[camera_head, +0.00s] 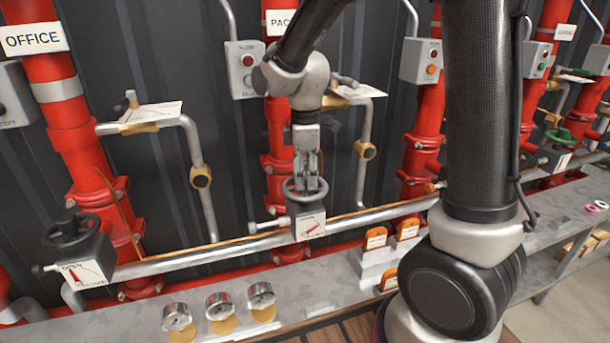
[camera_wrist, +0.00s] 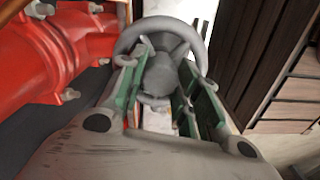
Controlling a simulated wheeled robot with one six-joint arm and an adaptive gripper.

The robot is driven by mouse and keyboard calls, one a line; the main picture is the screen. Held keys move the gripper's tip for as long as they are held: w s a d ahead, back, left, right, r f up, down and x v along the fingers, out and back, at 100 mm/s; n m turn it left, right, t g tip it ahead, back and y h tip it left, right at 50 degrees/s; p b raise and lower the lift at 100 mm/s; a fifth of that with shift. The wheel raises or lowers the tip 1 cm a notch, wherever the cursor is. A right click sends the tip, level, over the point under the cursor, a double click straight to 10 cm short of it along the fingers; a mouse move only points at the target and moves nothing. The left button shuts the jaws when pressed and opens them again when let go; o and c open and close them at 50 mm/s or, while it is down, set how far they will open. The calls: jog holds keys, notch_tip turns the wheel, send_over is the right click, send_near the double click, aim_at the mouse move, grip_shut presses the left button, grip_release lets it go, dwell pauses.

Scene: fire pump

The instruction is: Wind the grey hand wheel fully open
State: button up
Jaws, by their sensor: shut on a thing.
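The grey hand wheel (camera_head: 305,190) sits on top of a small gearbox with a white dial plate (camera_head: 310,226) and a red pointer, at the middle of the horizontal pipe. My gripper (camera_head: 307,178) points down at it from above, its fingers at the wheel. In the wrist view the wheel (camera_wrist: 160,30) fills the upper middle, and the green-padded fingers of my gripper (camera_wrist: 160,88) reach to its rim and hub. The jaws are shut on the wheel. Exactly which part of it lies between the pads is partly hidden.
A black hand wheel (camera_head: 75,230) stands on a gearbox at the left, and a green hand wheel (camera_head: 560,136) at the right. Red risers (camera_head: 70,125) stand behind. Several gauges (camera_head: 220,305) and orange-tagged blocks (camera_head: 376,240) sit along the grey ledge (camera_head: 320,288).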

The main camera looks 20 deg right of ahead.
jog(key=n, duration=0.7)
jog(key=shift+n, duration=0.4)
jog(key=n, duration=0.8)
jog(key=o, duration=1)
